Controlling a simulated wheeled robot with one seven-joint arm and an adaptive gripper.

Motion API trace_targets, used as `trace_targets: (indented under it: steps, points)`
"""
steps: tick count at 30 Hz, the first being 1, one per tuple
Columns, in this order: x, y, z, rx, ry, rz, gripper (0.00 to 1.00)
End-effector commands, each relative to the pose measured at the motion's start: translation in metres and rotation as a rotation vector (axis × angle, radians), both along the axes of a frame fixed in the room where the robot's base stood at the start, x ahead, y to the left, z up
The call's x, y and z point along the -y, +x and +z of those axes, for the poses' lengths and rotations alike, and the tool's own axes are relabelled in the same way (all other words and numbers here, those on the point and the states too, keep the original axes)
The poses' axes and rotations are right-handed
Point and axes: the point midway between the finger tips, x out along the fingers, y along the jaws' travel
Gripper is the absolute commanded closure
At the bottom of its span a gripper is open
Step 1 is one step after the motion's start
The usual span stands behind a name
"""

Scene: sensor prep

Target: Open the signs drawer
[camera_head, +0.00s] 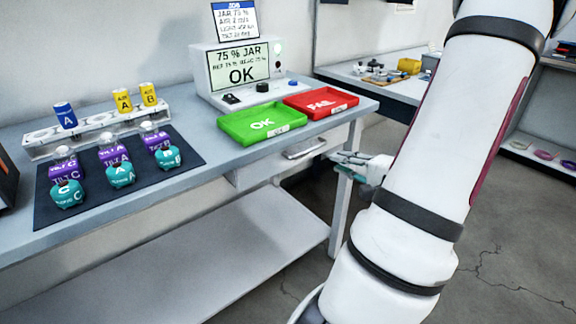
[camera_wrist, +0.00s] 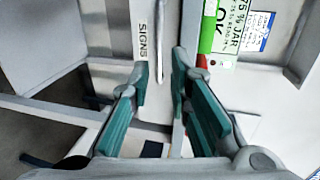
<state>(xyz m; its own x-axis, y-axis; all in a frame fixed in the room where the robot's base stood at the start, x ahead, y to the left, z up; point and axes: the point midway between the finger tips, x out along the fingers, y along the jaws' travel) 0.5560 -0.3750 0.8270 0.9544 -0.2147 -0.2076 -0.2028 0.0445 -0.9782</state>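The signs drawer (camera_head: 262,171) is a pale grey front under the right end of the workbench and looks closed. Its bar handle (camera_head: 304,149) sticks out from the front. In the wrist view the drawer front (camera_wrist: 143,65) carries the label SIGNS, and the handle (camera_wrist: 161,45) runs up the picture just right of it. My gripper (camera_head: 345,160) is to the right of the handle in the head view. In the wrist view my gripper (camera_wrist: 160,76) is open, with green-padded fingertips on either side of the handle's line. I cannot tell whether they touch it.
On the bench stand a green OK tray (camera_head: 262,124), a red FAIL tray (camera_head: 320,103) and a display box (camera_head: 237,75). A dark mat (camera_head: 160,188) with several small jars lies at the left. A lower shelf (camera_head: 215,262) runs below; open floor lies to the right.

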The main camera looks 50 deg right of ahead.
Motion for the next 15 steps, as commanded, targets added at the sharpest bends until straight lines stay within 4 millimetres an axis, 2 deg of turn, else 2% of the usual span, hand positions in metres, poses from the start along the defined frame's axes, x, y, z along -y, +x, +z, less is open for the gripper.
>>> trace_targets:
  steps: [5,15]
  points:
    - [0.006,0.005,-0.005,0.004,-0.004,-0.017,0.82]
    - [0.019,0.064,-0.017,0.005,-0.003,-0.012,0.82]
